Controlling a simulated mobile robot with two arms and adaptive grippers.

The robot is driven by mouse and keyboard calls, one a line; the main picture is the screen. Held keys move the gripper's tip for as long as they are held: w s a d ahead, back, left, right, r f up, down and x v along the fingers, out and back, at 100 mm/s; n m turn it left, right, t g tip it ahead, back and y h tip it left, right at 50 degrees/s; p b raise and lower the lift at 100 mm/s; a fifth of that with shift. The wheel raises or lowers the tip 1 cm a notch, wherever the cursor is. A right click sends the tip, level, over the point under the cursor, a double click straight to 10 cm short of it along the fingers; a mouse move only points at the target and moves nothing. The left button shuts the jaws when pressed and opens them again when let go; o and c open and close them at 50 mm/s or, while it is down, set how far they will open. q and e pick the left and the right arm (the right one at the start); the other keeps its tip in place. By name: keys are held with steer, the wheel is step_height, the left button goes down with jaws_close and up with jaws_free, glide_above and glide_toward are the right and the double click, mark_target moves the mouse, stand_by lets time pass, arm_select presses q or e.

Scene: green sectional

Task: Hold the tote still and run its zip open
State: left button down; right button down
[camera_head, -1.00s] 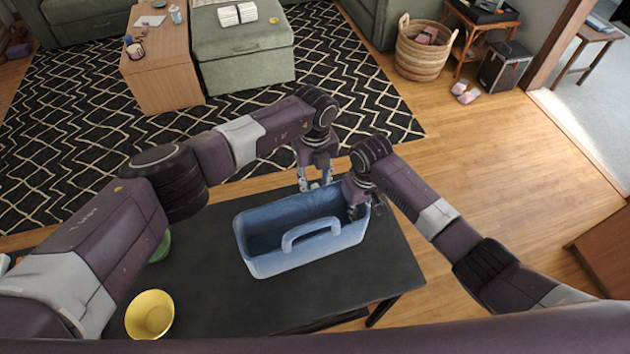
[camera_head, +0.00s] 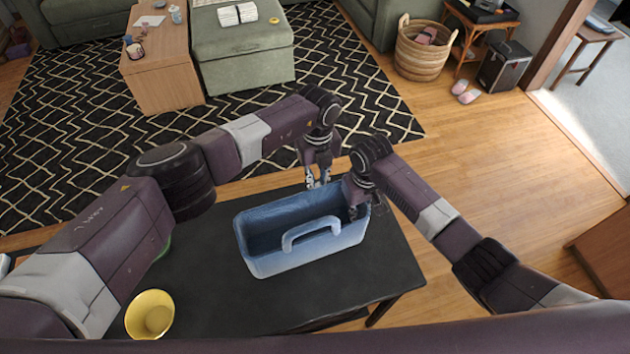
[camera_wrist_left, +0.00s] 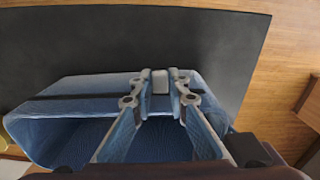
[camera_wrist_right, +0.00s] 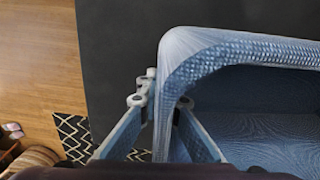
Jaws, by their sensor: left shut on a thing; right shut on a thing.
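The blue tote (camera_head: 290,262) stands upright on the dark table, its hollow inside visible from above and a loop handle (camera_head: 312,230) on its near side. My left gripper (camera_head: 318,184) is at the tote's far rim, toward the right end. In the left wrist view its fingers (camera_wrist_left: 160,76) are closed around a small pale grey block (camera_wrist_left: 160,84), which looks like the zip's pull. My right gripper (camera_head: 354,208) is shut on the tote's right end wall; in the right wrist view the fingers straddle the wall by the rounded corner (camera_wrist_right: 190,50). The zip's track is not clear.
A green thing is mostly hidden behind my left arm. The table is clear in front of and right of the tote.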

arm_select(q)
steer(key=shift+w+d, duration=0.35)
steer(key=shift+d, duration=0.6)
steer(key=shift+w+d, duration=0.3)
steer(key=shift+d, duration=0.6)
steer(key=c, duration=1.8)
jaws_free()
steer(key=shift+c, duration=0.2)
steer(key=shift+r, duration=0.15)
step_height(320, 180, up, 12)
arm_select(e)
steer(key=c, duration=2)
jaws_free()
steer(key=shift+c, duration=0.2)
